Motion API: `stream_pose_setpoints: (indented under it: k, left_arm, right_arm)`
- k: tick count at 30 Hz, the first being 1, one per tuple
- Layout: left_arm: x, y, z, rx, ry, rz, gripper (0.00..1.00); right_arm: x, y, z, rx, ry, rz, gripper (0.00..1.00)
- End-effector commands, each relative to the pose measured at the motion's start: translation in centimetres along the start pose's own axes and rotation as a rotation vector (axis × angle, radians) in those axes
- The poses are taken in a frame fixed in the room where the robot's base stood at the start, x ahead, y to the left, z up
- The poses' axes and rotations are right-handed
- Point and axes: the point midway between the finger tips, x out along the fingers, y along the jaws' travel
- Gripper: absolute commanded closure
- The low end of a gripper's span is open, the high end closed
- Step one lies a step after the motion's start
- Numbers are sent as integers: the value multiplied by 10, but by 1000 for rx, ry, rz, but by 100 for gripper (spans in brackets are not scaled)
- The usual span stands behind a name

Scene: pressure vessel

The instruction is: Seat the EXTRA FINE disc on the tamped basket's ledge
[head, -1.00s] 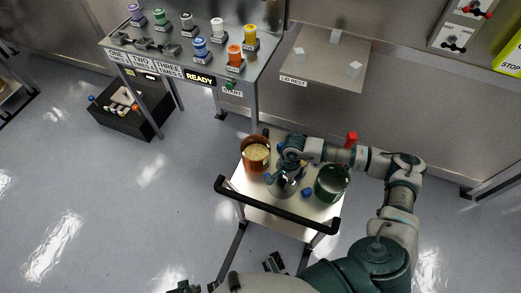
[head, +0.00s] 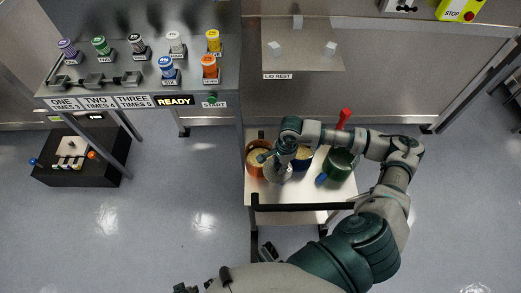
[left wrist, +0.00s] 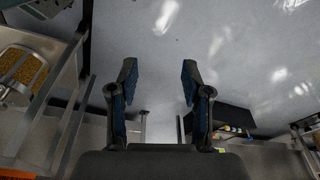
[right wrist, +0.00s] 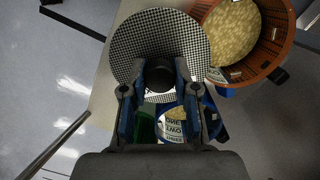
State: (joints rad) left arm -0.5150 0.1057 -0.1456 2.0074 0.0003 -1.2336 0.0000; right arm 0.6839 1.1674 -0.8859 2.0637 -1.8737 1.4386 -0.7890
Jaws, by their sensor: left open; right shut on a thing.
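My right gripper (right wrist: 160,82) is shut on a round, finely perforated metal disc (right wrist: 140,38). In the head view the disc (head: 277,176) is under my right gripper (head: 278,164), above the cart. No wording on the disc can be read. An orange-brown basket (right wrist: 284,58) with a level tan bed and small lugs inside its wall is right of the disc. The disc overlaps the basket's left rim in the right wrist view; it appears to be above it. The basket (head: 251,170) also shows in the head view. My left gripper (left wrist: 158,82) is open and empty over floor.
The cart (head: 262,194) also holds a blue container (head: 303,163) and a green one (head: 340,168). A red handle (head: 344,117) stands behind them. The cart's black bar (head: 300,205) runs along its front.

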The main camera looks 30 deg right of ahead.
Motion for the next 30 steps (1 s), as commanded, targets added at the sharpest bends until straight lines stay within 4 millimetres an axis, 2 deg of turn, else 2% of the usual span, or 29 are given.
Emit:
stream_pose_setpoints:
  k: [1, 6, 9, 12, 17, 24, 29, 30]
  left_arm:
    - [1, 3, 2, 0, -5, 6, 51]
    - [0, 4, 2, -3, -8, 7, 51]
    - [-7, 1, -2, -3, -2, 2, 51]
    - [-13, -4, -8, -3, 11, -7, 51]
    - [-17, -12, -8, -4, 8, -20, 51]
    - [-24, -11, -10, 0, 11, -19, 51]
    - [-28, -2, -12, -3, 19, -3, 51]
    - [-28, 0, -12, -4, 18, 1, 51]
  right_arm:
    - [1, -18, 4, -1, -2, -4, 100]
    - [4, -67, 10, -3, 7, -1, 100]
    - [5, -89, 11, -4, 11, -1, 100]
    - [6, -103, 8, -4, 11, -2, 100]
    - [12, -110, 1, -5, 6, 1, 100]
    - [45, -109, -7, -4, 2, 4, 100]
    - [45, -109, -4, -4, 7, 4, 100]
    - [45, -109, -3, -4, 9, 4, 66]
